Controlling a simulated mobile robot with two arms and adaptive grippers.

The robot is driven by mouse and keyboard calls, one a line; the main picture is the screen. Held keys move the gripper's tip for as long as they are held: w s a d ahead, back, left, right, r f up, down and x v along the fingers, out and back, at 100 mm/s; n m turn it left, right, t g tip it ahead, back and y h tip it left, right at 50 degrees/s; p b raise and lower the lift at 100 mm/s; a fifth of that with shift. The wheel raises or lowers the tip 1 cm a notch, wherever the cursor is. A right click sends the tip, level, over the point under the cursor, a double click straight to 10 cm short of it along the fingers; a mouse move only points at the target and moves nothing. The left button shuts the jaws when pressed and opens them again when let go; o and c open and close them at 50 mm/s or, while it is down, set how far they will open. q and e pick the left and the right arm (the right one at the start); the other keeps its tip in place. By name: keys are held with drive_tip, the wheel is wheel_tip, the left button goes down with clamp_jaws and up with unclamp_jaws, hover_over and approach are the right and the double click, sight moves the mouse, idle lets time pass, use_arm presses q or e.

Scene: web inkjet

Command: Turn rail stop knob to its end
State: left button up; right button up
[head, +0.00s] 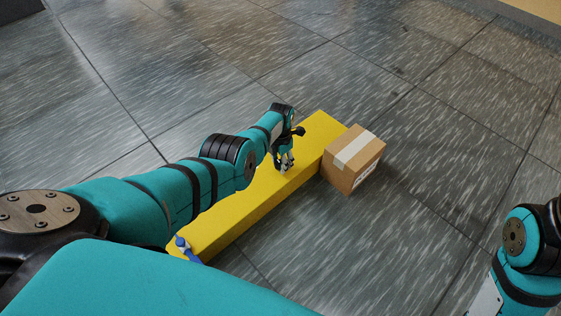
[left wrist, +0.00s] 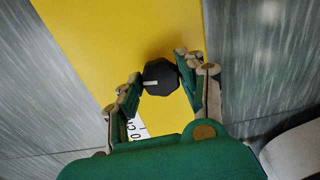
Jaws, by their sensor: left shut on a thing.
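The rail stop knob (left wrist: 160,77) is a black faceted knob with a pale line on its top, seen in the left wrist view. It sits on a long yellow rail (head: 312,132), also filling the middle of the left wrist view (left wrist: 110,35). My left gripper (head: 286,165) is over the rail; in the left wrist view its two fingers (left wrist: 160,80) are shut on the knob from both sides. A white label with dark characters (left wrist: 137,130) is partly covered by the left finger.
A taped cardboard box (head: 345,172) stands on the floor against the rail's right side. A blue and white part (head: 183,245) is at the rail's near end. My right arm shows at the right edge, its gripper out of frame. The tiled floor (head: 200,60) beyond is clear.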

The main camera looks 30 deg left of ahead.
sight(280, 163)
use_arm(q)
drive_tip(key=shift+n, duration=1)
drive_tip(key=o, duration=1.2)
wheel_tip(280, 163, up, 12)
